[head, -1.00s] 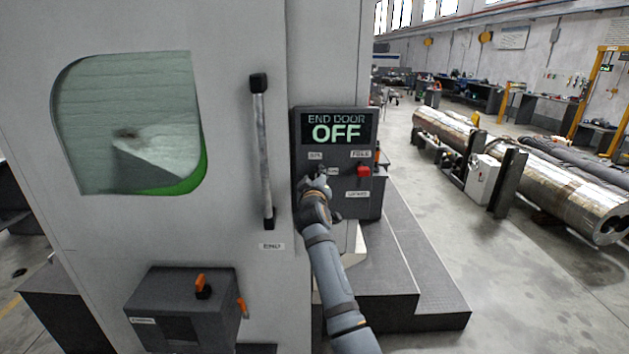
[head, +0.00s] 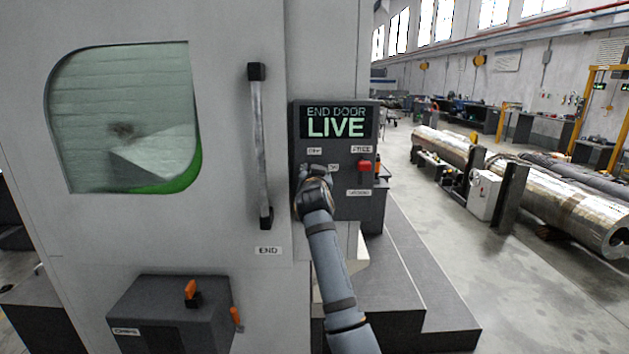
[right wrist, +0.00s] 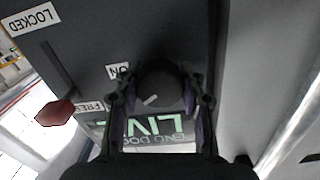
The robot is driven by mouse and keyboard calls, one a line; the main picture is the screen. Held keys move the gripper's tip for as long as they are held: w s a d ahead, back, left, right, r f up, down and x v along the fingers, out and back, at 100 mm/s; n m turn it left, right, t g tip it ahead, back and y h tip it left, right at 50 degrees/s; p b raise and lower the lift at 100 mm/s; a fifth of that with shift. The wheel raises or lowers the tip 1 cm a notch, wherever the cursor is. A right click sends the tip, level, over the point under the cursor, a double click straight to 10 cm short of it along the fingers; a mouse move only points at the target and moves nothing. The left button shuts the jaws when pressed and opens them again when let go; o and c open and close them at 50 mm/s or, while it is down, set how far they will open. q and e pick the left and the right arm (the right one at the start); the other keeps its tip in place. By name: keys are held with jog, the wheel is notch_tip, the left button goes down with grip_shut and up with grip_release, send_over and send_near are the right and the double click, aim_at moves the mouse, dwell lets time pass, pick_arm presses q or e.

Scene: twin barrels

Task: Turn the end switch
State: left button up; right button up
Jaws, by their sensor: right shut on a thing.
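The end switch (right wrist: 158,88) is a round black knob with a pale pointer mark, seen in the right wrist view. My right gripper (right wrist: 160,100) is shut on it, a finger on each side. In the head view my right gripper (head: 315,172) is at the panel's left side and mostly hides the knob. The control panel (head: 343,209) is dark grey. Its display (head: 336,123) reads "END DOOR LIVE". An "ON" label (right wrist: 117,70) sits beside the knob in the right wrist view. My left gripper is not in view.
A red-tipped lever (head: 364,166) is on the panel between "FREE" and "LOCKED" labels, at the free end. A vertical door handle (head: 259,145) is left of the panel. A box with an orange switch (head: 191,289) is below. Dark steps (head: 405,285) stand right.

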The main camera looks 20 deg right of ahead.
jog(key=m+b, duration=0.1)
jog(key=m, duration=0.2)
jog(key=shift+f+b, duration=0.3)
jog(key=shift+b, duration=0.05)
jog(key=shift+m+b, duration=0.55)
jog(key=shift+m, duration=1.05)
jog(key=shift+r, duration=0.1)
jog(key=o, duration=1.2)
jog(key=shift+w, duration=0.2)
jog(key=shift+s+r, duration=0.1)
jog(key=shift+s, duration=0.05)
